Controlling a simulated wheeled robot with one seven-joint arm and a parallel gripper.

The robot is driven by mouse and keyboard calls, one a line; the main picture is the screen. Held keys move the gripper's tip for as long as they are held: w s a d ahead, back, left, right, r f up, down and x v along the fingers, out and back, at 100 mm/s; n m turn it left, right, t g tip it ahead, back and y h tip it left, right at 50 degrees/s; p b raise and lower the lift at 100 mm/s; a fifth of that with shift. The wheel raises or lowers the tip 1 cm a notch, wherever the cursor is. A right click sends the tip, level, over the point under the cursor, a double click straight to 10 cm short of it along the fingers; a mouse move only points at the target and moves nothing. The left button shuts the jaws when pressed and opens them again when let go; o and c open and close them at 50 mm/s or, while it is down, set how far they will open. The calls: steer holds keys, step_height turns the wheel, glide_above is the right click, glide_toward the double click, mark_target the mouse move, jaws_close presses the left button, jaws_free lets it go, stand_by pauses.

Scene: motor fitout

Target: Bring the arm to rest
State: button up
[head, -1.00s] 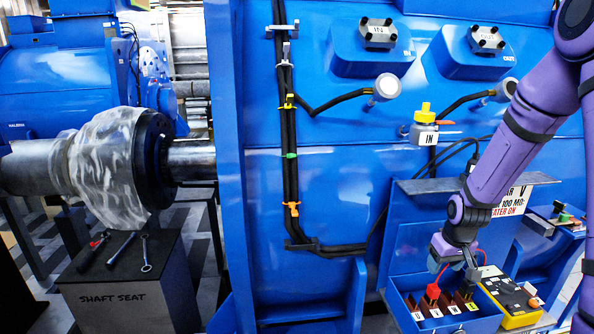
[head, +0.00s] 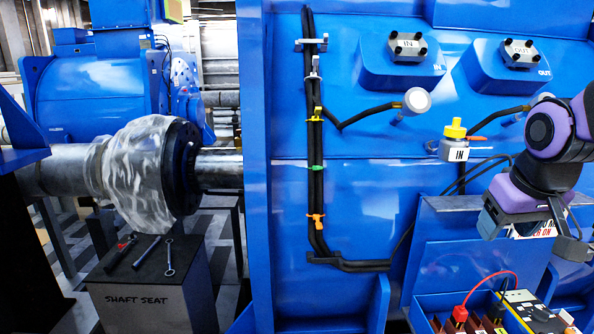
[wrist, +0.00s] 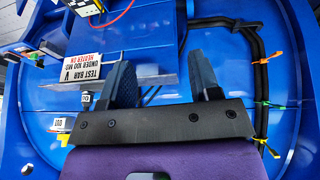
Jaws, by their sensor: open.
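My purple arm (head: 548,135) is at the right edge of the head view, folded with its wrist pointing down. My gripper (head: 530,233) hangs in front of the blue motor housing (head: 360,200), above the terminal box (head: 440,302). In the wrist view my gripper (wrist: 160,72) has its two dark fingers wide apart with nothing between them. A red lead clip (head: 460,313) sits on the terminals in the box, below and apart from the gripper.
A yellow-and-black meter (head: 530,310) stands by the box. A ledge (head: 455,204) and a test sign (wrist: 88,67) are near the gripper. A yellow-capped IN fitting (head: 453,145) is to its left. Tools lie on the shaft seat stand (head: 150,295).

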steer(key=s+a+r, duration=0.1)
steer(key=s+r, duration=0.1)
steer(key=s, duration=0.3)
steer(key=s+a+r+t, duration=0.1)
steer(key=s+a+r, duration=0.1)
steer(key=s, duration=0.3)
steer(key=shift+s+r+y, duration=0.2)
steer(key=shift+r+y, duration=0.1)
steer(key=shift+y, duration=0.1)
